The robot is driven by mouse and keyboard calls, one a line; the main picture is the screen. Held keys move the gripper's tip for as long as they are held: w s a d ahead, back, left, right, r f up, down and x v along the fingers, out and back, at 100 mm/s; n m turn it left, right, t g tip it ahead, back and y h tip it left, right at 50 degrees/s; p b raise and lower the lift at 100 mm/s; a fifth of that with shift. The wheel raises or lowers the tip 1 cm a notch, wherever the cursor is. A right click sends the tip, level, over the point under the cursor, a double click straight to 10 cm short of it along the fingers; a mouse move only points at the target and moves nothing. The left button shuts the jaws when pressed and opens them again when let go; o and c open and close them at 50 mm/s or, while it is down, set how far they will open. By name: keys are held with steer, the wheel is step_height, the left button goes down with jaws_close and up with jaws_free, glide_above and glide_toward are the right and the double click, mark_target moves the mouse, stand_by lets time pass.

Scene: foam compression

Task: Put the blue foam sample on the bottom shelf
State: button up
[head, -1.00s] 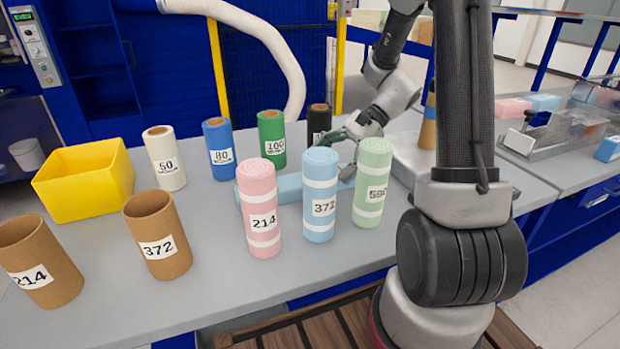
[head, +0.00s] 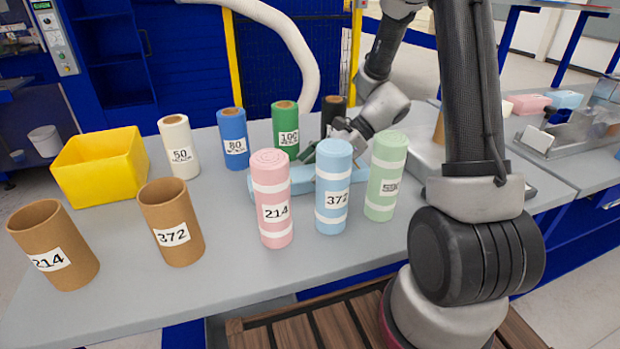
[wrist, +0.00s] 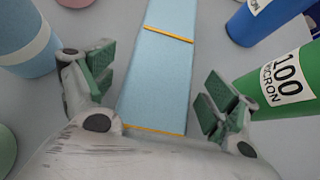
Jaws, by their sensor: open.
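The blue foam sample (head: 303,180) is a long light-blue block lying on the table behind the pink and blue rolls, which hide part of it. In the wrist view the blue foam sample (wrist: 160,75) runs between my fingers and has two thin orange bands across it. My gripper (wrist: 158,95) is open, with one green-padded finger on each side of the block. A gap shows between the block and each finger. In the head view my gripper (head: 318,152) is low over the block, partly hidden by the blue roll. I cannot pick out the bottom shelf.
Pink (head: 272,198), light-blue (head: 333,185) and green (head: 386,175) rolls stand in front of the block. White, blue, green and black rolls stand behind it. A yellow bin (head: 100,165) and two brown tubes (head: 171,222) are left. The front-middle table (head: 225,275) is clear.

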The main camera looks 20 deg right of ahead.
steer(key=c, duration=1)
